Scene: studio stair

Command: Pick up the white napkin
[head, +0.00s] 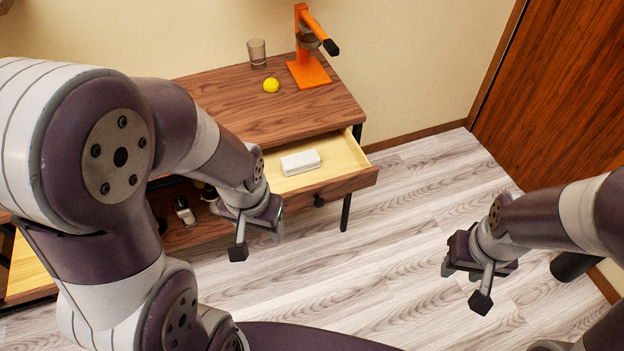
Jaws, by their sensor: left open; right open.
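The white napkin (300,162) is a small folded white block lying inside the open drawer (345,160) of the wooden table. My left gripper (258,247) is open and empty, in front of the drawer and to the lower left of the napkin, apart from it. My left arm hides the left part of the drawer. My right gripper (464,285) is open and empty over the floor at the right, well away from the table.
On the tabletop (225,100) stand a clear glass (257,53), a yellow ball-like thing (271,85) and an orange juicer-like press (309,72). A small dark-topped shaker (184,211) stands on the lower shelf. A wooden door (560,95) is at the right. The floor (390,220) between is clear.

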